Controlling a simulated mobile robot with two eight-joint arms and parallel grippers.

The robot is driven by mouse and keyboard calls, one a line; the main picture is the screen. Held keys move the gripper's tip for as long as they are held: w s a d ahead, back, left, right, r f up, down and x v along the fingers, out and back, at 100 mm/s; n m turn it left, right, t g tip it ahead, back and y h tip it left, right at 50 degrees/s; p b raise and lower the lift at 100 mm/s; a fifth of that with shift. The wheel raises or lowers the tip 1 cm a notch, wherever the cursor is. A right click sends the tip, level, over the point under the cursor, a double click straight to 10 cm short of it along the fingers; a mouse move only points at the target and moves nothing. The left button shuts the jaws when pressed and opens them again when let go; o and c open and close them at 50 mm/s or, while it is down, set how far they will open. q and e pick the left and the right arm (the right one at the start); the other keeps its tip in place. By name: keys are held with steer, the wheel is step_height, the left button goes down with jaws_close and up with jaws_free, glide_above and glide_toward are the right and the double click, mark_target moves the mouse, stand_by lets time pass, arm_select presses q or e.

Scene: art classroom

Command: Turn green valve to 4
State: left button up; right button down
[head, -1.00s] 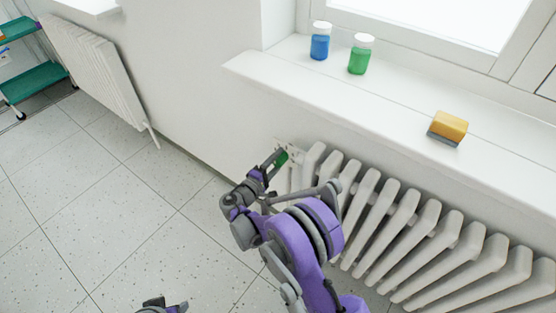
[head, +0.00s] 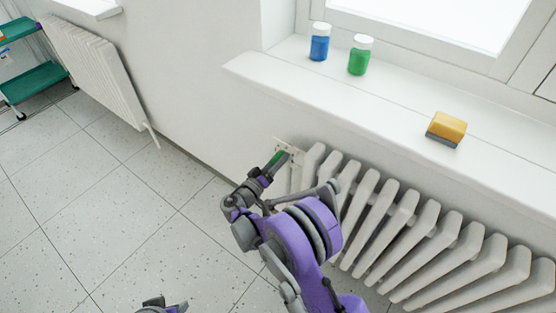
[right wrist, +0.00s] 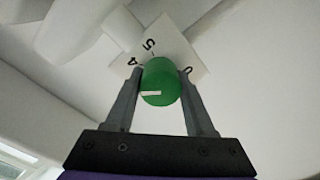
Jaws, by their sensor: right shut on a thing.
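The green valve (right wrist: 159,76) is a round knob with a white pointer line on its face. The line points left in the right wrist view, toward the left finger. Behind it is a white dial plate (right wrist: 172,45) with 4, 5 and 0 showing; other marks are hidden. My right gripper (right wrist: 159,88) is shut on the valve, one finger on each side. In the head view the valve (head: 277,157) shows as a small green patch at the radiator's left end. My left gripper (head: 165,305) barely shows at the bottom edge; its fingers cannot be made out.
A white radiator (head: 408,216) runs right of the valve under the windowsill (head: 400,105). On the sill stand a blue jar (head: 320,46), a green jar (head: 359,60) and a yellow sponge (head: 448,127). The tiled floor at left is clear.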

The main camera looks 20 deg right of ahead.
steer(key=shift+m, duration=2.3)
steer(key=shift+c, duration=1.3)
jaws_free()
steer(key=shift+s, duration=0.1)
steer(key=p+v, duration=0.1)
steer(key=v, duration=0.9)
steer(key=shift+s+a, duration=0.25)
steer(key=shift+a, duration=0.05)
steer(key=shift+d, duration=0.1)
